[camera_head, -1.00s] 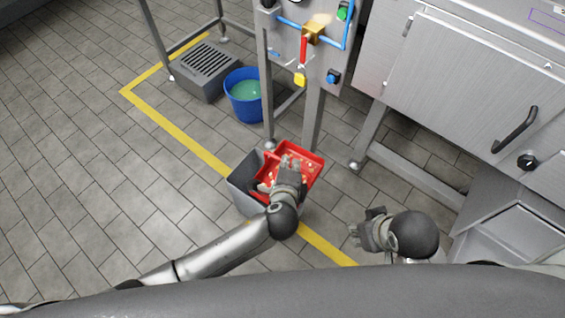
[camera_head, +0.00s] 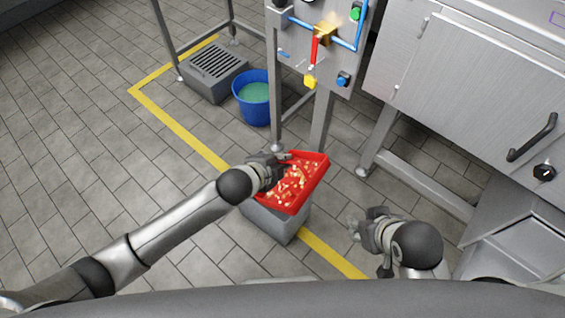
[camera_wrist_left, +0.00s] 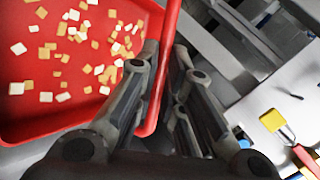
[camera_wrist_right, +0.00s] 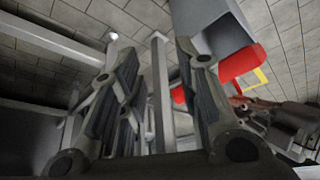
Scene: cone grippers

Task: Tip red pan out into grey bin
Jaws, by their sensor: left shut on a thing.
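The red pan (camera_head: 312,178) holds many small white and orange pieces and is above the grey bin (camera_head: 282,226), covering most of its opening. Whether the pan is tilted is hard to tell; pieces lie spread across its floor. My left gripper (camera_head: 277,164) is shut on the pan's rim at its far left side. In the left wrist view the red pan (camera_wrist_left: 60,105) fills the left, its rim between my fingers (camera_wrist_left: 165,85). My right gripper (camera_head: 366,226) is apart from the pan, open and empty. The right wrist view shows the bin (camera_wrist_right: 205,22) and pan (camera_wrist_right: 240,64).
A blue bucket (camera_head: 254,108) of green liquid and a grey grated box (camera_head: 214,75) stand behind the bin. A panel with valves (camera_head: 318,45) on posts rises behind the pan. A steel cabinet (camera_head: 465,85) is at right. The tiled floor at left is clear.

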